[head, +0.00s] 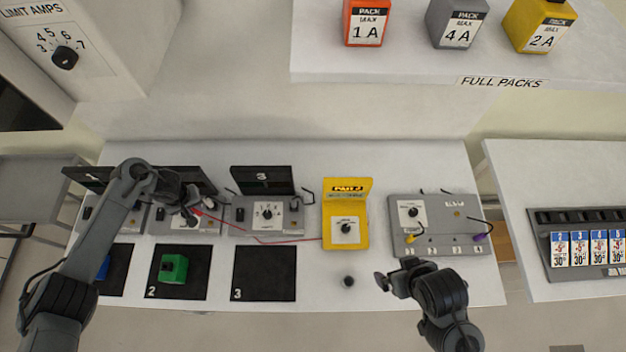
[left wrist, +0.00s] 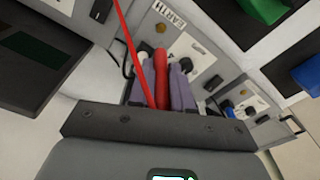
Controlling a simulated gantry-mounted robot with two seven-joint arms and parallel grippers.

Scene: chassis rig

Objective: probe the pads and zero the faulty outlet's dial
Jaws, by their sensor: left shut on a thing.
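My left gripper (head: 192,208) is shut on a red probe (left wrist: 162,75), its tip pointing at the middle grey outlet unit (head: 186,222). I cannot tell if the tip touches a pad. A red lead (head: 285,241) runs from the probe to the yellow meter (head: 347,240), which has a dial. Outlet unit 3 (head: 240,214), with a white-faced dial (head: 267,213), stands right of the middle one; the left unit (head: 88,213) is partly behind my left arm. A brass round pad (left wrist: 197,48) shows in the left wrist view. My right gripper (head: 384,282) hangs near the front edge, empty; its opening is unclear.
Black mats lie in front; the second holds a green block (head: 173,268), the first a blue block (head: 103,267), and mat 3 (head: 264,290) is bare. A grey panel (head: 460,207) with yellow and purple plugs stands right. Packs sit on a shelf (head: 400,67). A limit dial (head: 65,57) is upper left.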

